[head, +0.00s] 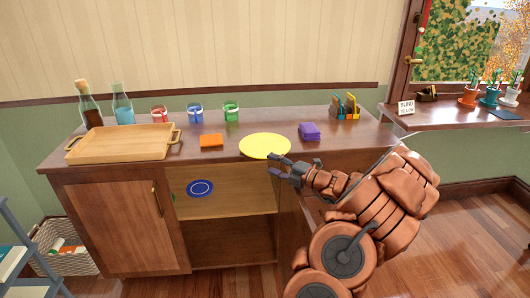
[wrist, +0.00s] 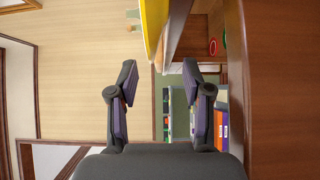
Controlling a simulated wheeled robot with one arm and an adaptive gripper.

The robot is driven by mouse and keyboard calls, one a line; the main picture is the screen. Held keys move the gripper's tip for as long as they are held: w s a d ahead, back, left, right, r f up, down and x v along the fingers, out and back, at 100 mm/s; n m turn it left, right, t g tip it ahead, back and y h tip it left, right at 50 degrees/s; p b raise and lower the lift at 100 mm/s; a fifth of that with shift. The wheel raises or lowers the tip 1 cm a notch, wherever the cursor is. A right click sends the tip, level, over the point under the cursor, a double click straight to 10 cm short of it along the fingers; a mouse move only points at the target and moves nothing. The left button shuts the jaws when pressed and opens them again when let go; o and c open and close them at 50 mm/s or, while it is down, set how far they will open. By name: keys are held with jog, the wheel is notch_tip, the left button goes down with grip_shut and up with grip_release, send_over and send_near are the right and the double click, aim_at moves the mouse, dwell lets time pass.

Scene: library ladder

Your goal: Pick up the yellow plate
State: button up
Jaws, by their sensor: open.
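The yellow plate (head: 265,146) lies flat on the wooden counter at its front edge and seems to stick out slightly over it. My gripper (head: 277,169) is just in front of and below the plate's right front rim, apart from it as far as I can tell. In the wrist view the plate (wrist: 154,25) shows nearly edge-on at the top, beyond the fingertips. The two fingers of my gripper (wrist: 158,82) are spread with nothing between them.
On the counter (head: 225,168) are a wooden tray (head: 120,143), two bottles, several coloured cups, an orange stack (head: 211,140) and a purple stack (head: 309,131). A blue plate (head: 200,188) is in the open compartment below. A windowsill with pots (head: 468,96) is at right.

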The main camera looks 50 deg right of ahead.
aim_at(259, 154)
jog(key=shift+w+b, duration=0.5)
jog(key=shift+w, duration=3.05)
grip_shut()
jog(key=shift+r, duration=0.1)
